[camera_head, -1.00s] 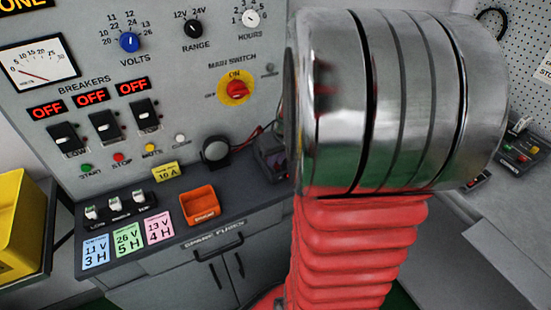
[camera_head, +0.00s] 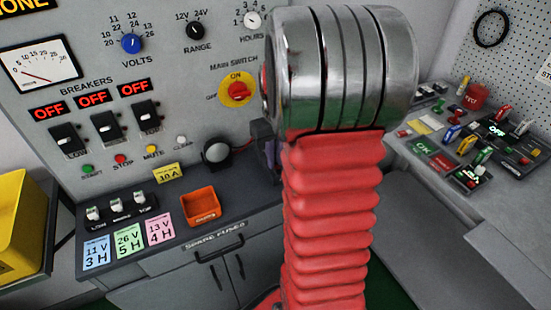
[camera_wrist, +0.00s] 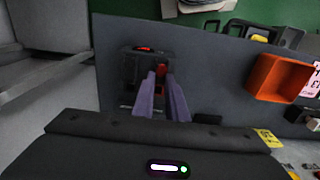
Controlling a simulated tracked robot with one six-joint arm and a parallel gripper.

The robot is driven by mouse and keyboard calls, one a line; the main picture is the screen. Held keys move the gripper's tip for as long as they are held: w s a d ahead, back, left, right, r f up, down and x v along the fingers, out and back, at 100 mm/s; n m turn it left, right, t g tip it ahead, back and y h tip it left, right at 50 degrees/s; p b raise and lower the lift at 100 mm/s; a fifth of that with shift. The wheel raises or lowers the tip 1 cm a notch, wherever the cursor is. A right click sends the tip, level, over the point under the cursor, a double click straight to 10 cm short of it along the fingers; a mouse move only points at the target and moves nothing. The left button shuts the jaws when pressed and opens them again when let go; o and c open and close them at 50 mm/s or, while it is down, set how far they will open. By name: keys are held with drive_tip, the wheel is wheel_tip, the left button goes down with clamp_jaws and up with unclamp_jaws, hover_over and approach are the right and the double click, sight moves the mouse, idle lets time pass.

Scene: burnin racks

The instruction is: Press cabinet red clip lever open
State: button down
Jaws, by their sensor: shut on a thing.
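In the wrist view, the red clip lever (camera_wrist: 161,69) shows at the tips of my gripper (camera_wrist: 160,78), on a small dark block (camera_wrist: 132,68) on the cabinet's grey top. The two purple-grey fingers are close together, with the red piece between their tips. A second red part (camera_wrist: 144,48) shows on the block's far edge.
An orange bin (camera_wrist: 279,78) stands to the right on the same top; it also shows in the head view (camera_head: 201,205). The control panel (camera_head: 190,75) rises behind. A bench (camera_head: 420,125) with several coloured parts is at the right, and a yellow bin (camera_head: 20,225) at the left.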

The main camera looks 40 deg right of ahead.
drive_tip(key=c, duration=1.8)
unclamp_jaws()
drive_tip(key=shift+o, duration=0.2)
wheel_tip(320, 180, up, 14)
drive_tip(key=shift+s, duration=0.15)
drive_tip(key=shift+f, duration=0.15)
